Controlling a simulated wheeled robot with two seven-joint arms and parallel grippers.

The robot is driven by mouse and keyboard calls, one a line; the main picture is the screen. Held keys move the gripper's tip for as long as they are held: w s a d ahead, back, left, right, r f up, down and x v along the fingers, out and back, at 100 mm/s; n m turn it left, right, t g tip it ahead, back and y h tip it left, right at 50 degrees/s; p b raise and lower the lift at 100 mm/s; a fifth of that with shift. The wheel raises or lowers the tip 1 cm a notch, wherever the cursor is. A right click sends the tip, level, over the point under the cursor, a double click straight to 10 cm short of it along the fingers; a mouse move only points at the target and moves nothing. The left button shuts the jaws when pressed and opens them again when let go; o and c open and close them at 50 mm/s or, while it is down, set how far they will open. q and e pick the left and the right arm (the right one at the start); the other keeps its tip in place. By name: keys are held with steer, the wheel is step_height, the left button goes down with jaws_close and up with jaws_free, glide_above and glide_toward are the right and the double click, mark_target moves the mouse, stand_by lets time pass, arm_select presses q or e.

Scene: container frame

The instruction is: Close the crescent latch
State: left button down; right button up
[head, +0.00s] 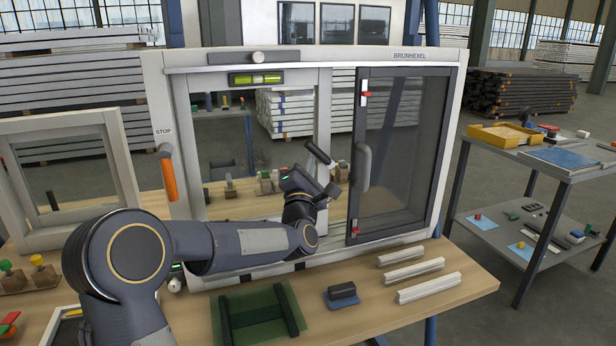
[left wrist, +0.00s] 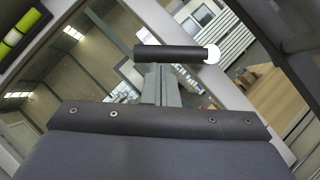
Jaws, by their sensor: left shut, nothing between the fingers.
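The crescent latch shows in the head view as a short dark lever (head: 318,152) with a pale end, on the upright between the window's two panes. It tilts down to the right. In the left wrist view the lever (left wrist: 172,53) is a black bar with a white round end, lying across the picture just beyond my fingers. My left gripper (head: 335,183) is shut and empty, just below and right of the lever. Its fingers (left wrist: 160,80) point at the lever's middle; I cannot tell whether they touch it. My right gripper is out of view.
The dark-framed right sash (head: 408,80) has a grey pull handle (head: 363,167) close to my gripper's right. An orange handle (head: 168,178) is on the frame's left side. White profiles (head: 415,272) and a green tray (head: 258,315) lie on the bench in front.

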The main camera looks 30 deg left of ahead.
arm_select(q)
steer(key=r+m, duration=0.1)
steer(key=m+h+p, duration=0.1)
steer(key=m, duration=0.1)
steer(key=r+m+g+h, duration=0.1)
steer(key=shift+w+d+r+p, duration=0.3)
steer(key=shift+w+r+p, duration=0.05)
steer(key=m+g+h+p, duration=0.1)
steer(key=m, duration=0.1)
steer(key=w+d+r+m+g+p, duration=0.1)
steer(key=m+p, duration=0.1)
steer(key=shift+w+r+h, duration=0.15)
steer(key=shift+w+h, duration=0.05)
steer(key=shift+h, duration=0.2)
steer(key=shift+w+d+p, duration=0.1)
steer(key=shift+d+p, duration=0.05)
steer(key=shift+p, duration=0.2)
